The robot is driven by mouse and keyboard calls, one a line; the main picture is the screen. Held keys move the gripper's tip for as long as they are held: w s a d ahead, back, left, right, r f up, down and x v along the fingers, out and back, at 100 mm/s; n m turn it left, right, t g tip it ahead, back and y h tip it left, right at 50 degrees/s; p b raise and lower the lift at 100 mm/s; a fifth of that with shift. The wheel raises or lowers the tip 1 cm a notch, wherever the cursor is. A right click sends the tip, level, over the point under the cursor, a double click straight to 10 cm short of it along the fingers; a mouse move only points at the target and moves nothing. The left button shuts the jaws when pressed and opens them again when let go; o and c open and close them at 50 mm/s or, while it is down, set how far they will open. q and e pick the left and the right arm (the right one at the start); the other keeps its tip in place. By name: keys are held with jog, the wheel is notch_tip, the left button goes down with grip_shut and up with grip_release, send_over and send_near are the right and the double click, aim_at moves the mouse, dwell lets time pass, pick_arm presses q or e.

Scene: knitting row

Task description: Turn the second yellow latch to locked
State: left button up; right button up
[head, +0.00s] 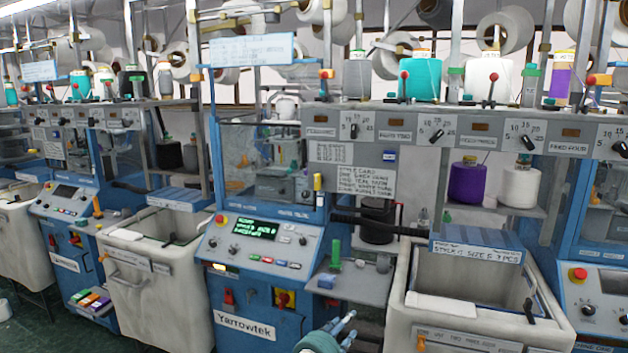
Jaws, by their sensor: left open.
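A small upright yellow piece (317,182) sits at the right edge of the middle machine's blue-framed guard; it looks like a latch, but its locked or unlocked position is too small to tell. An orange-yellow piece (97,207) stands beside the left machine's panel; I cannot tell if it is a latch. A yellow plate with a red rotary switch (284,298) is on the middle machine's lower front. My left gripper (349,327) is at the bottom centre, open and empty, in front of the middle machine and apart from these pieces. My right gripper is not in view.
A sloped control panel (262,243) with a green display is above the Yarrowtek label. A grey shelf (365,284) with a green peg juts out to its right. Pale bins stand at left (150,291) and right (455,308). Yarn cones line the rails above.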

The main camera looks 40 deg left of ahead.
pick_arm(q)
jog(key=a+r+n+t+y+p, duration=0.1)
jog(key=a+r+n+t, duration=0.15)
jog(key=r, duration=0.65)
jog(key=a+r+n+t+y, duration=0.1)
jog(key=a+r+n, duration=0.3)
jog(key=r, duration=0.6)
jog(key=n+t+y+p, duration=0.1)
jog(key=n+t+y, duration=0.15)
jog(key=n, duration=0.35)
send_near(319, 181)
jog(key=a+f+p+x, duration=0.1)
jog(key=x, duration=0.8)
jog(key=shift+a+f+p, duration=0.15)
jog(key=shift+a+p, duration=0.1)
jog(key=shift+p, duration=0.15)
jog(key=shift+y, duration=0.25)
jog(key=shift+c, duration=0.5)
grip_shut()
